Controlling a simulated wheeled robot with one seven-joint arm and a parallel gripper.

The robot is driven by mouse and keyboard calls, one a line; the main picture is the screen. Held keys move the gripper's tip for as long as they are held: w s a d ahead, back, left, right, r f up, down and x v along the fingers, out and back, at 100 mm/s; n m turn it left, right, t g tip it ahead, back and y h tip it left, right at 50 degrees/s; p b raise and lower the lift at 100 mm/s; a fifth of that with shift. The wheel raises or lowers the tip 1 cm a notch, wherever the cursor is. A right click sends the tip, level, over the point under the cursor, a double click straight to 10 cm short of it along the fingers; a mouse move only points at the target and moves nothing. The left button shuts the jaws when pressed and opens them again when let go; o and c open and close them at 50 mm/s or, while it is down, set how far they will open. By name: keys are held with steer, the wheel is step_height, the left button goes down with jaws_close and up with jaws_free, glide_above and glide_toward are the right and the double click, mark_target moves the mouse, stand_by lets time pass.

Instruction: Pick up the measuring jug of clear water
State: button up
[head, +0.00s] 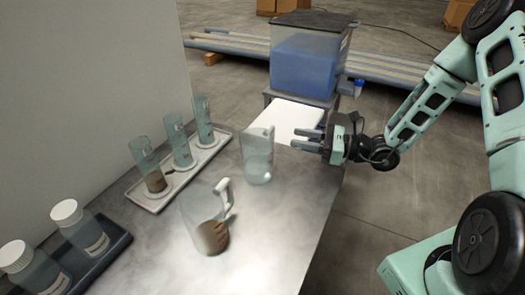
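A clear measuring jug (257,166) with pale, clear contents stands upright on the grey table, right of the middle of the bench. A second jug (205,222) with a white handle and brown matter at its bottom stands nearer to me. My gripper (296,138) comes in from the right and points left. Its two fingers are apart with nothing visible between them. The fingertips are to the right of the clear jug and appear apart from it.
A tray (158,203) holds three clear cylinders, one with brown matter. A dark tray (118,238) holds white-capped bottles (78,226). A white sheet (291,118) lies behind my gripper. A tank of blue liquid (305,68) stands beyond the table's far end.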

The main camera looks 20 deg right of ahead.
mark_target(271, 135)
steer(key=x, duration=0.3)
steer(key=shift+a, duration=0.1)
steer(key=shift+s+a+p+x, duration=0.15)
steer(key=shift+p+x, duration=0.3)
steer(key=shift+x, duration=0.9)
steer(key=shift+s+a+p+x, duration=0.15)
steer(key=shift+p+x, duration=0.25)
steer(key=shift+x, duration=0.95)
steer(key=shift+d, duration=0.15)
jaws_close()
